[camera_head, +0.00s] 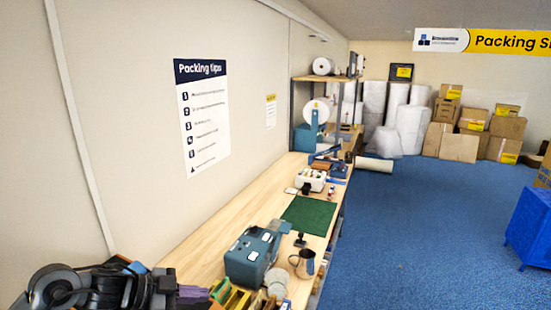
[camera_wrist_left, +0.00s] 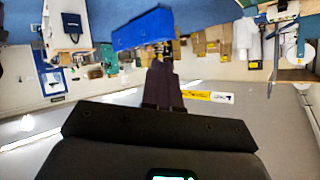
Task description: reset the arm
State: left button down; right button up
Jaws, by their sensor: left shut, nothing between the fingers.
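My left gripper (camera_head: 194,294) is low in the left corner of the head view, over the near end of the workbench (camera_head: 205,252). In the left wrist view its dark fingers (camera_wrist_left: 161,65) are together, with nothing between them. That view is upside down, with the ceiling at the bottom and the blue floor at the top. The fingers appear clear of the things behind them. My right gripper is in neither view.
A blue-grey machine (camera_head: 252,258), a metal jug (camera_head: 303,263) and a green mat (camera_head: 308,215) are on the bench along the wall. Cartons (camera_head: 459,147) and white rolls (camera_head: 410,128) stand at the back. A blue bin (camera_head: 530,228) is at the right. The blue floor between is open.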

pick_arm(q)
jog(key=s+d+f+n+t+y, duration=0.2)
jog(key=s+d+f+n+t, duration=0.3)
jog(key=d+f, duration=0.6)
jog(key=s+a+f+n+g+y, duration=0.2)
jog(key=s+a+f+n+y, duration=0.1)
jog(key=s, duration=0.7)
jog(key=s+a+f+n+g+y, duration=0.2)
jog(key=s+a+f, duration=0.3)
jog(key=s, duration=0.5)
jog(key=s+a+f+n+g+y, duration=0.2)
jog(key=s+a+f+n+y, duration=0.2)
jog(key=s+a, duration=0.3)
jog(key=s+f, duration=0.1)
jog(key=s, duration=0.2)
jog(key=shift+a+g+p, duration=0.3)
jog(key=shift+g+p, duration=0.1)
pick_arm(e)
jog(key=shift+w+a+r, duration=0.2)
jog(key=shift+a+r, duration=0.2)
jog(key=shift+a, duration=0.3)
